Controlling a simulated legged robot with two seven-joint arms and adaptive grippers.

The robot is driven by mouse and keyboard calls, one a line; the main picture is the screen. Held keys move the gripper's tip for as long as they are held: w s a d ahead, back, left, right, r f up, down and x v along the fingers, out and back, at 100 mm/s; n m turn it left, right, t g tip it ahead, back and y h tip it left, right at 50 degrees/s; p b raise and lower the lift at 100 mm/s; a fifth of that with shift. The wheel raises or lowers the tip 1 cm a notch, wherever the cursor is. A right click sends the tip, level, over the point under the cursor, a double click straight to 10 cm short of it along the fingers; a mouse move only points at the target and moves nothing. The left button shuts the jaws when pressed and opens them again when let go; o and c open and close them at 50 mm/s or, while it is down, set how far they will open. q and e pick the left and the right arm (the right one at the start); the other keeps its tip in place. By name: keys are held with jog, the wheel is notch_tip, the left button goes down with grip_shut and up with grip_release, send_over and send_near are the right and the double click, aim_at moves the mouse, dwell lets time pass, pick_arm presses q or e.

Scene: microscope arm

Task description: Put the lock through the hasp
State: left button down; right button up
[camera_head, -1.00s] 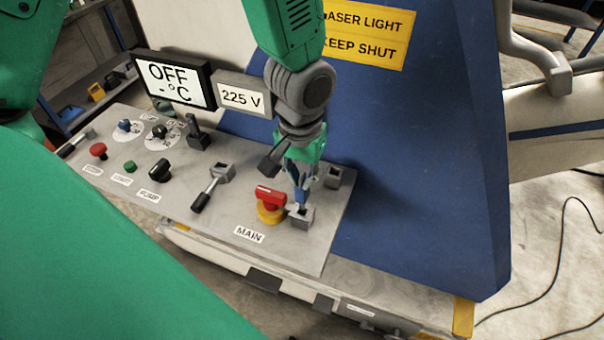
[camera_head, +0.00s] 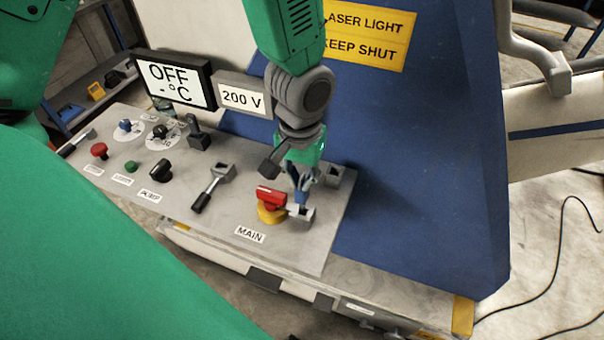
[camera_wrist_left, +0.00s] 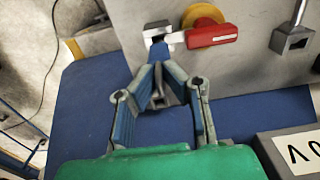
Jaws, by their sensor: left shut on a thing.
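The red MAIN switch handle (camera_head: 270,198) sits on a yellow base on the grey panel. A pale tab (camera_head: 293,209) runs from it to a small grey bracket (camera_head: 302,218), which I take as the hasp. My left gripper (camera_head: 302,178) points down just above the bracket. It is shut on a small blue piece (camera_head: 301,197), apparently the lock. In the left wrist view, the blue piece (camera_wrist_left: 172,42) is ahead of my fingertips (camera_wrist_left: 160,72), beside the tab and bracket (camera_wrist_left: 157,31). Whether it passes through the hasp I cannot tell. My right gripper is not in view.
A second grey bracket (camera_head: 335,176) stands right behind my gripper. A grey lever (camera_head: 212,187) and several knobs and buttons are to the left. A display (camera_head: 175,80) and a voltage box (camera_head: 242,98) stand behind. A blue sloped wall (camera_head: 420,190) bounds the right side.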

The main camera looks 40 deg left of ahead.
aim_at(303, 193)
pick_arm(q)
jog(key=shift+d+p, duration=0.2)
jog(key=shift+p, duration=0.35)
dwell(0.9)
jog(key=shift+f+b, duration=1.2)
jog(key=shift+f, duration=0.95)
jog(key=c, duration=1.6)
grip_release()
jog(key=shift+r, duration=0.1)
notch_tip(303, 193, up, 10)
jog(key=shift+r, duration=0.85)
